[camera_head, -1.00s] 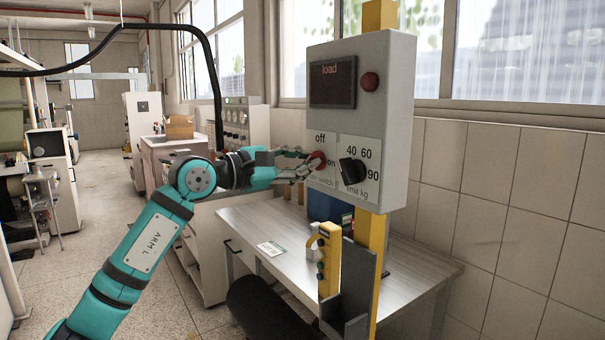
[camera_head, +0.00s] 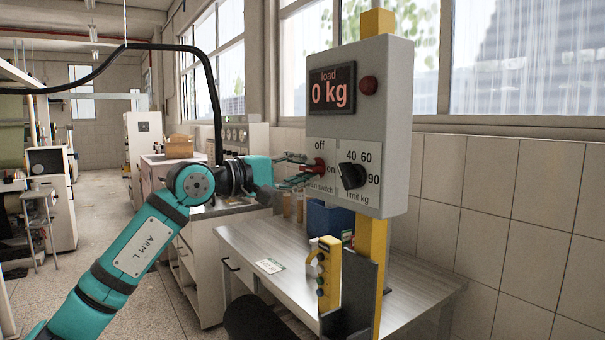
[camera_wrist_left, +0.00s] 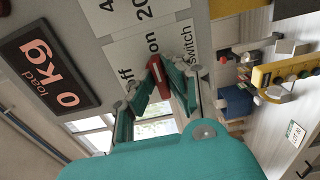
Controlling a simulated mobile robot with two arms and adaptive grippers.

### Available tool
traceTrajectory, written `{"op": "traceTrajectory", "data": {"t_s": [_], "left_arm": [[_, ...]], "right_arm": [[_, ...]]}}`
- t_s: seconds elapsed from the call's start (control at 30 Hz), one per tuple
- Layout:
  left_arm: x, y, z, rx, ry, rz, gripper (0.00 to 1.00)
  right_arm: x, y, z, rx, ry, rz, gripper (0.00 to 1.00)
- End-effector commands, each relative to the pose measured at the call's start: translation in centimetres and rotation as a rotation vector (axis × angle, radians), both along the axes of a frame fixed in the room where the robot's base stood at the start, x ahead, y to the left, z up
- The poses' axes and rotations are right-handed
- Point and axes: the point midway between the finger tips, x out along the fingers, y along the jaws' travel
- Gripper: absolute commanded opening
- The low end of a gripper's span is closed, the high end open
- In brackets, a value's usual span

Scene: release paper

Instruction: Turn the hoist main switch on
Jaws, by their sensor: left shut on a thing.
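The hoist main switch is a red knob (camera_head: 319,166) on the lower left of the grey control box (camera_head: 396,130), between the labels "off" and "on". It also shows in the left wrist view (camera_wrist_left: 161,78), where its handle lies toward the "on" label. My left gripper (camera_head: 308,170) is shut on the knob, with a finger on each side. In the left wrist view its teal fingers (camera_wrist_left: 166,84) hide part of the knob. The load display (camera_head: 332,88) is lit and reads "0 kg". My right gripper is not in view.
A black limit dial (camera_head: 352,173) sits just right of the switch, and a red lamp (camera_head: 368,85) above. Below, a yellow pendant (camera_head: 328,275) hangs beside the yellow post (camera_head: 372,245). A grey table (camera_head: 275,245) stands behind, with a blue bin (camera_head: 325,217).

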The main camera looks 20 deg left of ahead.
Motion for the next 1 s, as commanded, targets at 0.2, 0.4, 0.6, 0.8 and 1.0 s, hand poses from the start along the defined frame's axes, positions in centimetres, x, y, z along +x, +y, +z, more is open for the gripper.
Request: {"op": "traceTrajectory", "data": {"t_s": [0.2,0.4,0.6,0.8,1.0], "left_arm": [[-0.01,-0.07,-0.13,0.022,-0.014,-0.002,0.00],[-0.01,-0.07,-0.16,0.025,-0.014,-0.002,0.00],[-0.01,-0.07,-0.19,0.025,-0.014,-0.001,0.19],[0.00,-0.05,-0.13,0.022,-0.014,-0.001,0.35],[-0.08,0.06,-0.09,0.022,-0.014,0.000,0.35]], "right_arm": [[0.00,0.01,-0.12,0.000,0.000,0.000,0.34],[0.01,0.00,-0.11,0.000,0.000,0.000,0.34],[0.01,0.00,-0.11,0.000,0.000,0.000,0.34],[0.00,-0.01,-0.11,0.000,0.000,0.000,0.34],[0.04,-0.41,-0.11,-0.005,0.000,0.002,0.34]]}}
